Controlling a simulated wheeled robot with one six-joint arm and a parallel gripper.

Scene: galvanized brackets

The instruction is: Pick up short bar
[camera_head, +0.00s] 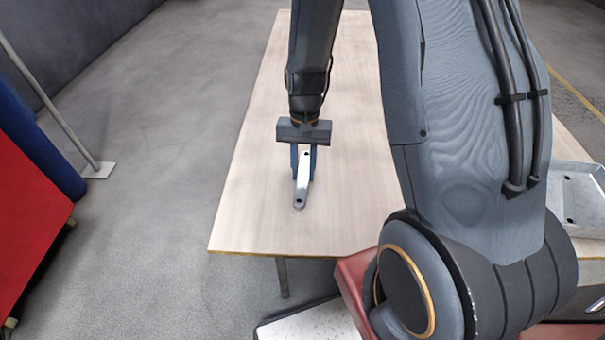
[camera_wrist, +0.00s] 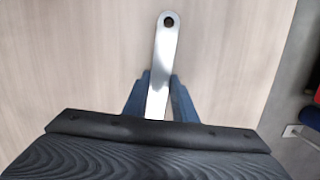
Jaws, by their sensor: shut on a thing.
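The short bar (camera_head: 301,188) is a flat silver metal strip with a rounded end and a hole. In the head view it sits at my gripper (camera_head: 303,162), over the left part of the wooden table, its holed end pointing toward the near edge. In the wrist view the bar (camera_wrist: 167,50) extends up from between the two blue fingers of my gripper (camera_wrist: 160,95). The fingers are shut on its sides. The bar's other end is hidden under the gripper body. I cannot tell whether the bar touches the table or is just above it.
The light wooden table (camera_head: 250,215) is clear around the bar. A grey metal tray (camera_head: 578,195) stands at the right, beyond my arm. A red panel (camera_head: 28,215) and a blue cylinder (camera_head: 40,140) stand off the table at the left.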

